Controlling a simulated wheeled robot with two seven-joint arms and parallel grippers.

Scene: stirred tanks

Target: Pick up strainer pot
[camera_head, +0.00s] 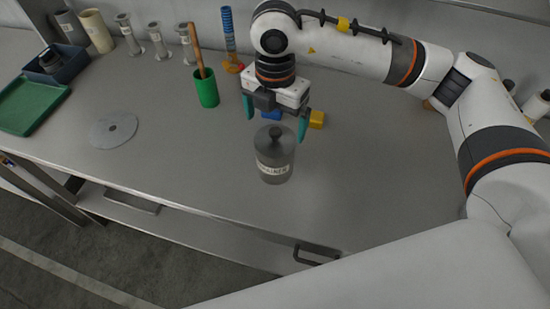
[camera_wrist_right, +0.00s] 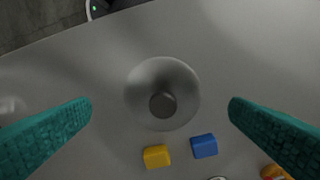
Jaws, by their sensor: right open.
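The strainer pot (camera_head: 274,160) is a grey metal cylinder with a label on its side and a dark knob on top. It stands upright on the grey counter. My right gripper (camera_head: 276,125) is open above and slightly behind it, with teal fingers apart. In the right wrist view the pot (camera_wrist_right: 146,84) is seen from above between the two spread fingers of the gripper (camera_wrist_right: 160,112), touching neither. My left gripper is not in view.
A yellow block (camera_head: 317,119) and a blue block (camera_head: 271,114) lie just behind the pot. A green cup (camera_head: 207,92) holding a brown stick, a grey disc (camera_head: 113,130) and a green tray (camera_head: 30,105) are to the left. The counter's front is clear.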

